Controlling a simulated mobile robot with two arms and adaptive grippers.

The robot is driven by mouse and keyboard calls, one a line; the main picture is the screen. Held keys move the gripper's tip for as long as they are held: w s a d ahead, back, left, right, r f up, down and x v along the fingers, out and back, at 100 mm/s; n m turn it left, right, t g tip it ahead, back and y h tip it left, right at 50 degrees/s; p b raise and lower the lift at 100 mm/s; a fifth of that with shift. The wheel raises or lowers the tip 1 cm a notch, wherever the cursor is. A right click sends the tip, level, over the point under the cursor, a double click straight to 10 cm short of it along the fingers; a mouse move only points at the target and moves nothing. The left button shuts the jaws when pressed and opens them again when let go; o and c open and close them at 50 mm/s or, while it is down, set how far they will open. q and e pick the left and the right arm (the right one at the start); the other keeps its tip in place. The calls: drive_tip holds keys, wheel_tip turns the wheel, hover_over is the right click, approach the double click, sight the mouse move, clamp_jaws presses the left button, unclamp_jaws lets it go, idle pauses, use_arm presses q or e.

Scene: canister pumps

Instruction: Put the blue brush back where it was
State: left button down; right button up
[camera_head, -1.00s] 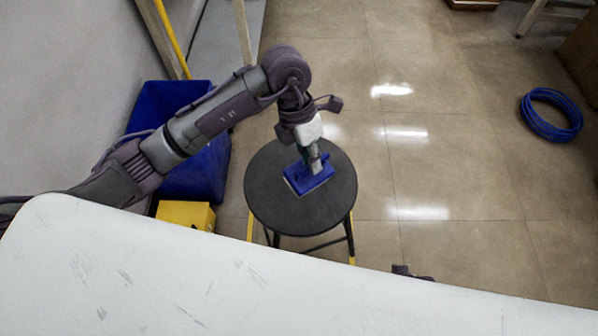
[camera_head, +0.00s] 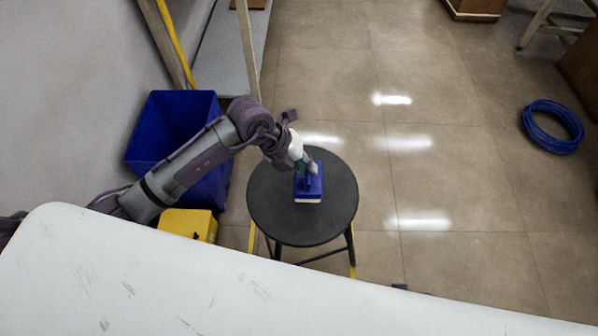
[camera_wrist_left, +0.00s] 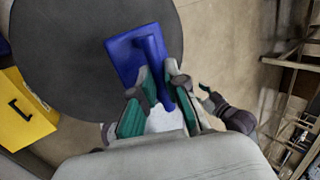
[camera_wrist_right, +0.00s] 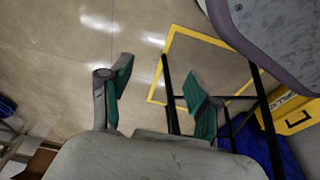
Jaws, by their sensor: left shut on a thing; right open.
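The blue brush (camera_head: 309,187) has a flat blue block, a raised handle and a pale underside. It is at the round black stool's top (camera_head: 275,205), right of its middle. My left gripper (camera_head: 308,171) is shut on the brush's handle. The left wrist view shows the fingers (camera_wrist_left: 158,88) on either side of the handle, with the brush (camera_wrist_left: 129,57) over the dark seat (camera_wrist_left: 60,60). I cannot tell whether the brush touches the seat. My right gripper (camera_wrist_right: 155,90) is open and empty above the floor, beside the stool's legs (camera_wrist_right: 170,95).
A blue bin (camera_head: 150,130) and a yellow box (camera_head: 190,222) stand left of the stool. A coiled blue hose (camera_head: 552,127) lies on the floor at the right. A white surface (camera_head: 200,290) fills the front. Floor right of the stool is clear.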

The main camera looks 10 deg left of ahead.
use_arm(q)
drive_tip(key=shift+w+a+f, duration=0.95)
drive_tip(key=shift+a, duration=0.05)
wheel_tip(320, 180, down, 3)
drive_tip(key=shift+f+b, duration=0.2)
drive_tip(key=shift+b, duration=0.4)
drive_tip(key=shift+f, duration=0.15)
use_arm(e)
drive_tip(key=r, duration=0.1)
drive_tip(key=w+r, duration=0.1)
drive_tip(key=r, duration=0.2)
drive_tip(key=shift+w+a+r, duration=0.1)
drive_tip(key=shift+w+r, duration=0.2)
drive_tip(key=shift+w, duration=0.1)
use_arm(q)
drive_tip(key=shift+f, duration=0.1)
drive_tip(key=c, duration=1.2)
unclamp_jaws()
use_arm(e)
drive_tip(key=shift+r, duration=0.15)
